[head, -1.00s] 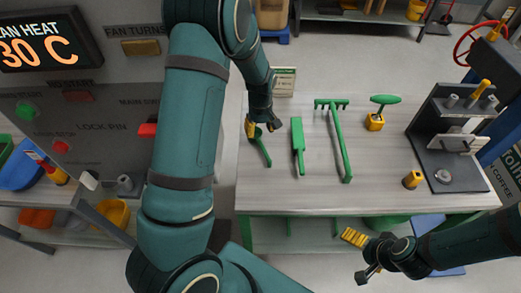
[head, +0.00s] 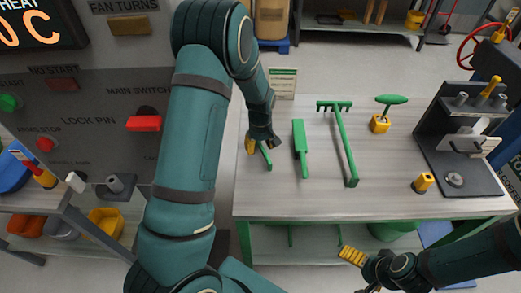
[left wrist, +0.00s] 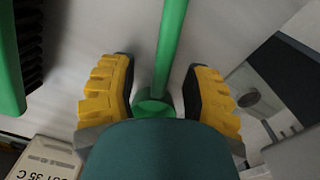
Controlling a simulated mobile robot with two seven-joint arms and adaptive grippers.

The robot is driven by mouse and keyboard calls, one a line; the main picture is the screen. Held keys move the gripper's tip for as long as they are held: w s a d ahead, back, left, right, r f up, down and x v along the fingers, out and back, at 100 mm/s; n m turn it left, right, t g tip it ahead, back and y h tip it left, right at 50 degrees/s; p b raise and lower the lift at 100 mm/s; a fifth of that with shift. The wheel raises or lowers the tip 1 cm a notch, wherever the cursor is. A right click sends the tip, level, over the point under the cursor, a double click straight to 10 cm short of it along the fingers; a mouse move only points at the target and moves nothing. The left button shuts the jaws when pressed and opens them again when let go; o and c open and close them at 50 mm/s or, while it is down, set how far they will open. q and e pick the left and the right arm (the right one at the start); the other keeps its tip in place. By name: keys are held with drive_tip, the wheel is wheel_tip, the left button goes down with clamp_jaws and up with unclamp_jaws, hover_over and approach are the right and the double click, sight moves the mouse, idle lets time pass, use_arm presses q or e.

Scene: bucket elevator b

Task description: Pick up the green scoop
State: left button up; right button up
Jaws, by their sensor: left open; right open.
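The green scoop (head: 266,157) lies near the left end of the table, and my left gripper hides most of it in the head view. My left gripper (head: 257,146) is open and low over it. In the left wrist view the scoop's handle (left wrist: 172,50) runs between the two yellow-padded fingers of the left gripper (left wrist: 166,98), with gaps visible on both sides. The scoop's wider part is partly hidden behind the gripper body. My right gripper (head: 352,256) is open and empty, in front of the table's front edge.
A green brush-like tool (head: 300,150) lies just right of the scoop; it also shows in the left wrist view (left wrist: 8,62). A sign (head: 282,83) stands behind.

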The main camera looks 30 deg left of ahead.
use_arm(q)
clamp_jaws()
drive_tip(key=shift+r, duration=0.15)
